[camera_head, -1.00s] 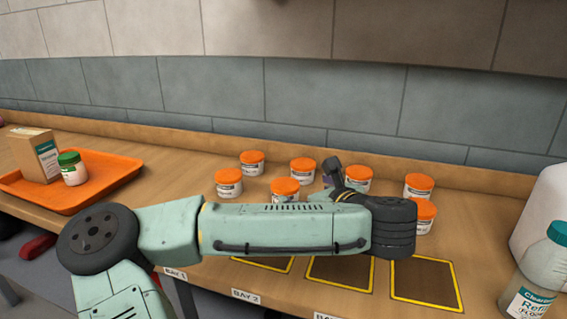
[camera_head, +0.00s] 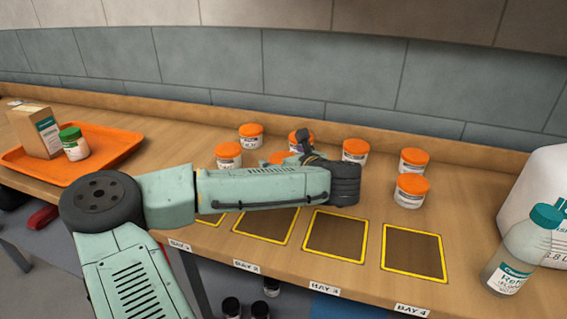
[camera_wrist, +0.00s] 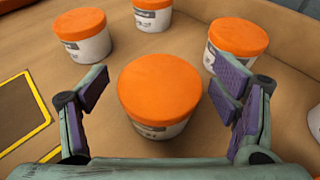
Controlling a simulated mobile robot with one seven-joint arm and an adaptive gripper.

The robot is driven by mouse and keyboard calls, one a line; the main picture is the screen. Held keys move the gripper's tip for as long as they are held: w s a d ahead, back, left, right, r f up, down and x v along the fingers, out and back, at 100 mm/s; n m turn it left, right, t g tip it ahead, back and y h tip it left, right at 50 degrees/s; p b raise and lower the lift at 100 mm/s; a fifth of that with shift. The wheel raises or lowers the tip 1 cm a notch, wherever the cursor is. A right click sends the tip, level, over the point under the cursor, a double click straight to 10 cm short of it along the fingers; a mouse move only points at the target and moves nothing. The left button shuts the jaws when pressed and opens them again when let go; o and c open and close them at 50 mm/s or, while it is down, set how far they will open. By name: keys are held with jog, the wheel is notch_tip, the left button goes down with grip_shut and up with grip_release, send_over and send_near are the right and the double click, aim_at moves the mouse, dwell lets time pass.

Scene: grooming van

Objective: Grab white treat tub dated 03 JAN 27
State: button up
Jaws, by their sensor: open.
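Several white tubs with orange lids stand on the counter, among them a back tub (camera_head: 251,138), a front tub (camera_head: 229,157) and two at the right (camera_head: 413,162) (camera_head: 411,192). Their printed dates are too small to read, so I cannot tell which is dated 03 JAN 27. In the wrist view my gripper (camera_wrist: 162,98) is open, its purple-padded fingers on either side of one orange-lidded tub (camera_wrist: 160,95), with visible gaps on both sides. That tub's label is mostly hidden under its lid. In the head view my arm partly covers the middle tubs.
Neighbouring tubs stand close by in the wrist view (camera_wrist: 82,36) (camera_wrist: 238,42). Yellow-edged bay squares (camera_head: 413,253) line the counter front. An orange tray (camera_head: 112,150) holds a box (camera_head: 36,132) and a green-lidded jar (camera_head: 74,145). A teal-capped bottle (camera_head: 515,255) stands at the right.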

jog(key=c, duration=1.3)
